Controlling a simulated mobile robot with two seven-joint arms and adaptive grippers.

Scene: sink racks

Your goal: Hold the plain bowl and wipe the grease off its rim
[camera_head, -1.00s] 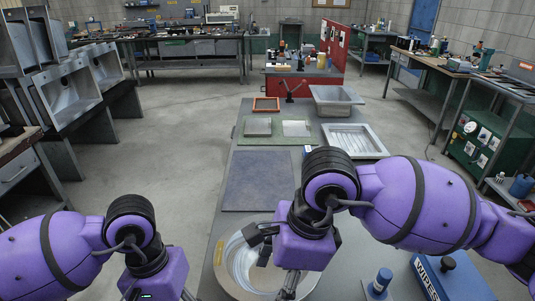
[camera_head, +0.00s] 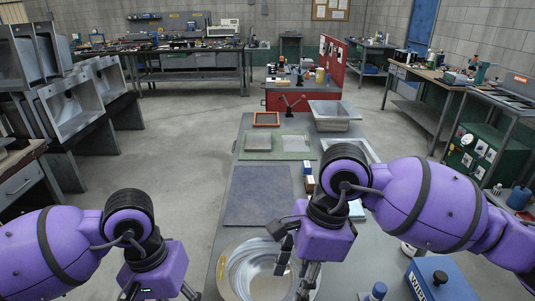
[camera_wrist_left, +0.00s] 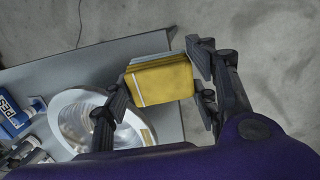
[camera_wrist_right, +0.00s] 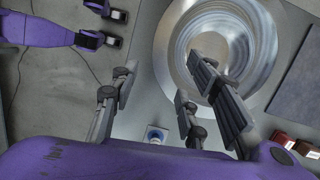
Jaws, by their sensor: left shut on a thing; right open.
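A large plain metal bowl (camera_head: 228,285) sits on the near end of the grey bench. A yellowish patch marks the left side of its rim in the head view, and a yellowish patch also shows on its rim in the left wrist view. My left gripper (camera_wrist_left: 160,80) is shut on a yellow pad (camera_wrist_left: 165,85) with a thin white stripe. In the head view its fingers are cut off by the bottom edge. My right gripper (camera_head: 297,268) is open and overlaps the bowl's right side. In the right wrist view its fingers (camera_wrist_right: 160,75) are spread, empty, beside the bowl.
A blue wipes box (camera_head: 440,280) and a blue-capped bottle (camera_head: 376,292) stand right of the bowl. A dark mat (camera_head: 260,195) lies behind it, with small boxes (camera_head: 308,180) beside the mat. Farther back are a green mat (camera_head: 276,154) and a metal basin (camera_head: 335,110).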

